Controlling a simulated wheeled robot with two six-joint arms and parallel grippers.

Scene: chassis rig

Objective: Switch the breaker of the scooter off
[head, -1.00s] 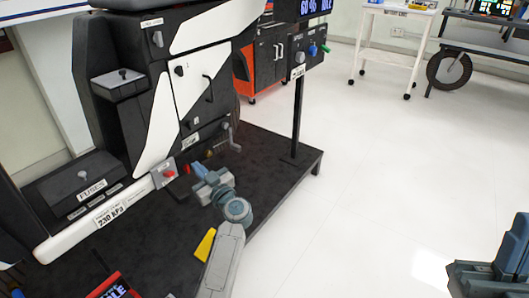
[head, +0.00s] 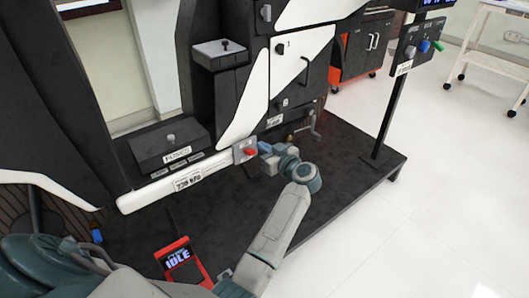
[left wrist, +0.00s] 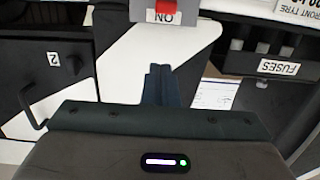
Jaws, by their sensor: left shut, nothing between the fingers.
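The breaker is a red switch (head: 250,152) on a small grey plate low on the scooter's side, at the end of the white sill. In the left wrist view its red part (left wrist: 166,6) is cut off by the top edge, with an "ON" label below it. My left gripper (head: 263,149) is just right of the breaker in the head view. Its fingers (left wrist: 160,72) are shut together and empty, pointing toward the breaker plate. I cannot tell whether they touch it. My right gripper is out of view.
A fuse box (head: 170,146) sits left of the breaker. The scooter stands on a black platform (head: 345,165). A post with a control panel (head: 415,47) rises at its right corner. A red-framed display (head: 182,262) reading IDLE is near the front. White floor lies open to the right.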

